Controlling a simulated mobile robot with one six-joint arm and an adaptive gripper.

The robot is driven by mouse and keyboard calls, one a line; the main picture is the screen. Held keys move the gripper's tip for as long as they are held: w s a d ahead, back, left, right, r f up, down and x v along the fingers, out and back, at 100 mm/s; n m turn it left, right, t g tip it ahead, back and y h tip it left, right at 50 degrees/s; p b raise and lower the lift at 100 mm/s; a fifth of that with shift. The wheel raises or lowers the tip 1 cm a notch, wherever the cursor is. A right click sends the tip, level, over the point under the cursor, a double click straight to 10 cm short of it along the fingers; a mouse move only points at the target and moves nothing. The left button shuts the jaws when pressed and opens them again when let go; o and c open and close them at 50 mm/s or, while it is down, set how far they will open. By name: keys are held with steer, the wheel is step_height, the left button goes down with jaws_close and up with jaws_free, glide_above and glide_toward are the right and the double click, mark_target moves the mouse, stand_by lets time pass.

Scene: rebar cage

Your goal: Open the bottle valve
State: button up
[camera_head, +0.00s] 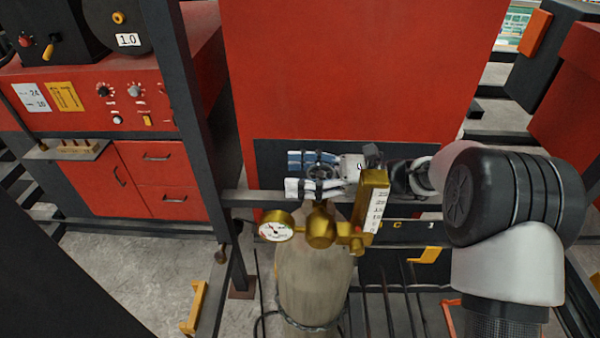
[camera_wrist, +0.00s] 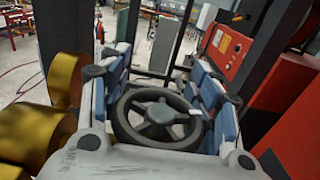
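The gas bottle (camera_head: 314,280) stands upright, beige, with a brass regulator (camera_head: 321,228) and a round gauge (camera_head: 277,226) at its top. The bottle valve is a dark spoked handwheel (camera_head: 322,168), seen nearly face-on in the wrist view (camera_wrist: 158,118). My gripper (camera_head: 310,174) reaches in from the right, its blue-and-white fingers spread on both sides of the handwheel. In the wrist view my gripper (camera_wrist: 160,85) has the wheel between its fingers, close to both pads. Whether the pads touch the rim is hard to tell.
A brass flow tube (camera_head: 371,205) with a white scale stands just in front of my gripper. Brass parts (camera_wrist: 55,100) crowd the left finger. A dark upright post (camera_head: 192,120) and a red panel (camera_head: 350,70) stand behind. A red cabinet (camera_head: 120,120) is at left.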

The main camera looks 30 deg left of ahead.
steer(key=shift+a, duration=0.1)
steer(key=c, duration=0.9)
steer(key=shift+c, duration=0.4)
